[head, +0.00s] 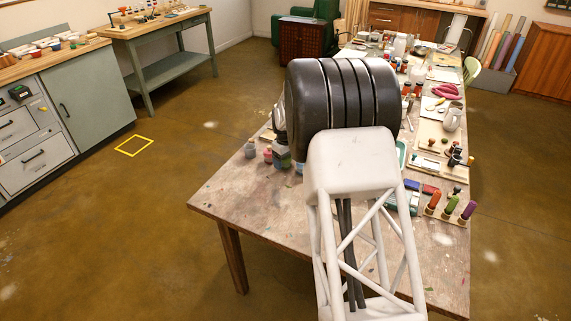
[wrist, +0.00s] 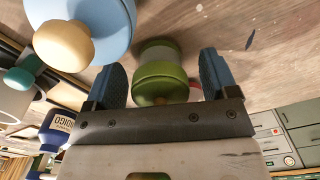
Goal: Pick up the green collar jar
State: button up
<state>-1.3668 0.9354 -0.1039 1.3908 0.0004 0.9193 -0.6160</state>
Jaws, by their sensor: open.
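In the wrist view, a jar with a green collar (wrist: 161,76) and a paler body is between the two blue fingers of my gripper (wrist: 162,66). The fingers are apart, with a gap visible to the right of the jar and a narrow one to its left. The gripper is open and holds nothing. The jar's lower near part is hidden behind the gripper body. In the head view my own arm hides the gripper, and I cannot pick out this jar there with certainty.
A large light-blue jar with a cream knob (wrist: 64,44) is close left of the left finger. An indigo-labelled bottle (wrist: 62,127) is lower left. Small pots (head: 250,151) stand left of my arm on the wooden table (head: 225,195). Coloured sticks in a rack (head: 450,204) are at right.

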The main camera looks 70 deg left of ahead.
dwell(0.4)
jog(key=c, duration=1.1)
jog(key=shift+r, duration=0.1)
jog(key=shift+r, duration=5)
jog(key=shift+w, duration=0.1)
jog(key=w+d, duration=0.3)
jog(key=w, duration=0.1)
jog(key=w+d+r, duration=0.1)
jog(key=w+d, duration=0.2)
jog(key=w, duration=0.1)
jog(key=w+d, duration=0.4)
jog(key=w, duration=0.1)
jog(key=shift+d+r, duration=0.1)
jog(key=shift+r, duration=0.25)
